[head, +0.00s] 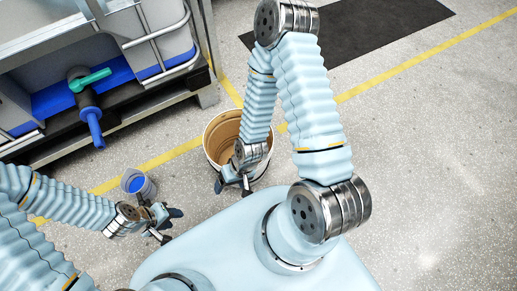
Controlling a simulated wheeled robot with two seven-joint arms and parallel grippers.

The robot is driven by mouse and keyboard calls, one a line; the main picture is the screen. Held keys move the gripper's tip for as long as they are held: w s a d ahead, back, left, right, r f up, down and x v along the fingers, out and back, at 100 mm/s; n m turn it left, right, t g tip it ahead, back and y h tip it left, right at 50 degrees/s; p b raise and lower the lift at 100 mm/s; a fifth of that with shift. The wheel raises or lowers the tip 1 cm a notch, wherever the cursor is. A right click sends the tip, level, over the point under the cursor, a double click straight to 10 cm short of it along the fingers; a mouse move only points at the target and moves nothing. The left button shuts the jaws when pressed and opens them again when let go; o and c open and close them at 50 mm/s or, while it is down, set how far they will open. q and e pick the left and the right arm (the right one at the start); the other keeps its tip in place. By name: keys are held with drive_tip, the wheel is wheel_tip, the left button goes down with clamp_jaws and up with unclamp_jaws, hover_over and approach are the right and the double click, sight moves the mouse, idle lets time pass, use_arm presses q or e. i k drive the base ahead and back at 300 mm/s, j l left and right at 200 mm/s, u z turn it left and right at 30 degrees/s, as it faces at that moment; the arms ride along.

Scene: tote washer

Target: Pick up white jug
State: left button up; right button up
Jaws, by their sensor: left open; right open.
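The white jug (150,189) appears to be the small pale container with blue inside. It stands upright on the floor at the left, below the valve. My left gripper (171,226) is open and empty, just to the right of and below the jug in the picture, apart from it. My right gripper (232,190) is open and empty, in front of the lower edge of a larger cream bucket. Part of that bucket is hidden by my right arm.
The cream bucket (215,133) stands on the floor right of the jug. A tank in a metal frame (160,33), with a blue outlet and green valve handle (90,79), fills the upper left. A dark mat (370,30) lies at the back. Floor at the right is clear.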

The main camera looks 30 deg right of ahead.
sight(134, 183)
drive_tip(key=z, duration=0.85)
drive_tip(key=u, duration=1.55)
